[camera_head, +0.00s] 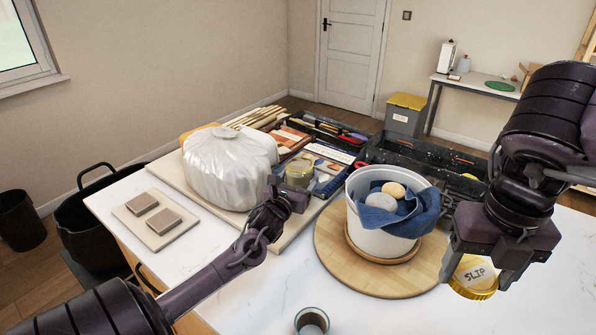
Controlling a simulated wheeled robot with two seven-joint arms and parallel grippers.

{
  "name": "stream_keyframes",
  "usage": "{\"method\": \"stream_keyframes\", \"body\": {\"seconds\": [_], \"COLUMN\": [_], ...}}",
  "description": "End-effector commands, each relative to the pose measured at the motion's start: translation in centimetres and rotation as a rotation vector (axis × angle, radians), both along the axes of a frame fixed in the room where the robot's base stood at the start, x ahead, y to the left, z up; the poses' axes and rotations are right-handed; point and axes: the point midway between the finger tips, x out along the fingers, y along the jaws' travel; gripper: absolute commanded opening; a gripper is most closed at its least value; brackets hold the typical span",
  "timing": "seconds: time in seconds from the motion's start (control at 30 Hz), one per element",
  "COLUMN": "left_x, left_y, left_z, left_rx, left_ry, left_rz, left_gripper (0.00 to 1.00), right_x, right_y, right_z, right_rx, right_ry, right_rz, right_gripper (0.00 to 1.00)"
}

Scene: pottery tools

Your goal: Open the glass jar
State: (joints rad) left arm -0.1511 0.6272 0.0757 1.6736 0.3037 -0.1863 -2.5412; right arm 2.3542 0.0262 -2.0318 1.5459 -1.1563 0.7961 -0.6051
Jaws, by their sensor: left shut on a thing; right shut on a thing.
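A small glass jar (299,171) with pale contents is near the middle of the view, just behind the fingertips of my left gripper (288,192). My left gripper is shut on it, though the dark fingers hide its lower part and the exact contact. A round gold-rimmed lid (473,275) with a white top marked "SLIP" is at the right. My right gripper (488,264) points down and is shut on this lid, well apart from the jar. I see no glass body under the lid.
A white bucket (372,238) with a blue cloth and two round pieces stands on a round wooden board (340,262) between my grippers. A wrapped white bundle (222,165) sits behind the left arm. A dark-rimmed cup (312,321) stands at the front edge. Black tool trays lie behind.

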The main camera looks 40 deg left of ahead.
Motion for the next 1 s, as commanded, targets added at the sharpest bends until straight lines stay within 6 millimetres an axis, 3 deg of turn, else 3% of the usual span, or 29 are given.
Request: {"method": "stream_keyframes", "body": {"seconds": [0.33, 0.77, 0.8, 0.97, 1.0], "left_x": [0.1, 0.1, 0.0, 0.0, 0.0], "left_y": [0.0, 0.0, -0.1, -0.1, -0.1], "left_z": [-3.4, -4.0, -4.5, -4.4, -4.4], "left_rx": [0.001, 0.002, -0.001, -0.001, -0.001], "left_ry": [-0.007, -0.007, 0.002, 0.002, 0.002], "left_rz": [0.0, -0.001, -0.001, -0.001, -0.001], "left_gripper": [0.09, 0.09, 0.74, 0.94, 0.94], "right_x": [0.0, 0.0, 0.0, 0.0, 0.0], "right_y": [0.0, 0.0, 0.0, 0.0, 0.0], "right_z": [0.5, 0.3, 0.3, 0.4, 0.4], "right_rx": [0.0, 0.0, 0.0, 0.0, 0.0], "right_ry": [0.0, 0.0, 0.0, 0.0, 0.0], "right_rz": [0.0, 0.0, 0.0, 0.0, 0.0], "right_gripper": [0.38, 0.38, 0.38, 0.38, 0.38]}}
